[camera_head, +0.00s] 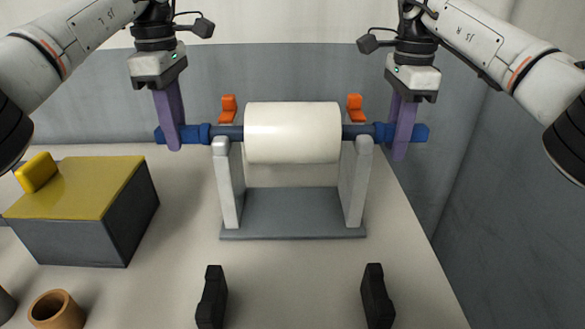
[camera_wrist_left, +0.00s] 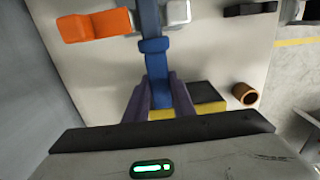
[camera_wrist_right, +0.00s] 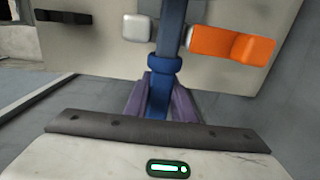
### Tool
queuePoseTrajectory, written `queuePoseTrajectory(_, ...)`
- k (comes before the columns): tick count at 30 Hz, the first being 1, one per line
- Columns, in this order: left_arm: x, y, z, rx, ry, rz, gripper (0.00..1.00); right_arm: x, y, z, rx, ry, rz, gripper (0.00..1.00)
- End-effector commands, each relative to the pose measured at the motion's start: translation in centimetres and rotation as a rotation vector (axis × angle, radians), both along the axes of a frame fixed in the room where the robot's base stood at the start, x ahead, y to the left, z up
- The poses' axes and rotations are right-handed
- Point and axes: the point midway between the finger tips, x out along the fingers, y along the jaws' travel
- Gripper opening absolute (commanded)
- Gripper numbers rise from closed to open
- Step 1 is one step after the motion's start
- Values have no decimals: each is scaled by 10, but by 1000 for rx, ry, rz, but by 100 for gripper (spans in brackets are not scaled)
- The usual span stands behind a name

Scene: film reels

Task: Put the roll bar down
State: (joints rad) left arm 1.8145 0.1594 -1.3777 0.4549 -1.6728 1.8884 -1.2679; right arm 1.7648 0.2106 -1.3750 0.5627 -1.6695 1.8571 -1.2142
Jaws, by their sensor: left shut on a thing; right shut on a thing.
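The roll bar is a blue bar (camera_head: 205,132) running through a white roll (camera_head: 292,132). It lies level across the two upright posts of a grey stand (camera_head: 292,202), over or in the post tops; I cannot tell how firmly it rests there. My left gripper (camera_head: 173,138) is shut on the bar's left end, outside the left post. My right gripper (camera_head: 401,142) is shut on its right end, outside the right post. In the left wrist view the bar (camera_wrist_left: 152,62) passes between the purple fingers; the right wrist view shows the bar (camera_wrist_right: 165,75) gripped likewise.
Two orange pieces (camera_head: 229,107) (camera_head: 355,107) stand behind the posts. Two black pieces (camera_head: 211,297) (camera_head: 377,296) stand in front of the stand. A yellow-topped grey box (camera_head: 85,190) and a brown cup (camera_head: 56,310) are at the left. A wall is behind.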

Motion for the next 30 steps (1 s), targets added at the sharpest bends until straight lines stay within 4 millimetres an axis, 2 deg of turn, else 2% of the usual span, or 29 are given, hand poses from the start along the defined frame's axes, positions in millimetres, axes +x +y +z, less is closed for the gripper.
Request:
queuePoseTrajectory(2,0,-1,-6,-1,-2,-1,0,0,1,-6,2,-3,0,0)
queuePoseTrajectory(3,0,0,-8,-1,0,-1,24,0,0,-7,1,-1,0,24)
queuePoseTrajectory(6,0,0,-5,-1,0,0,41,0,0,-5,1,-1,0,41)
queuePoseTrajectory(13,0,0,-5,0,0,0,43,0,0,-5,0,0,0,41)
queuePoseTrajectory(18,0,0,-5,0,0,0,72,0,0,-5,0,0,0,41)
queuePoseTrajectory(26,0,0,-5,0,0,0,72,0,0,-5,0,0,0,41)
queuePoseTrajectory(30,0,9,-5,0,0,2,72,0,0,-5,0,0,0,41)
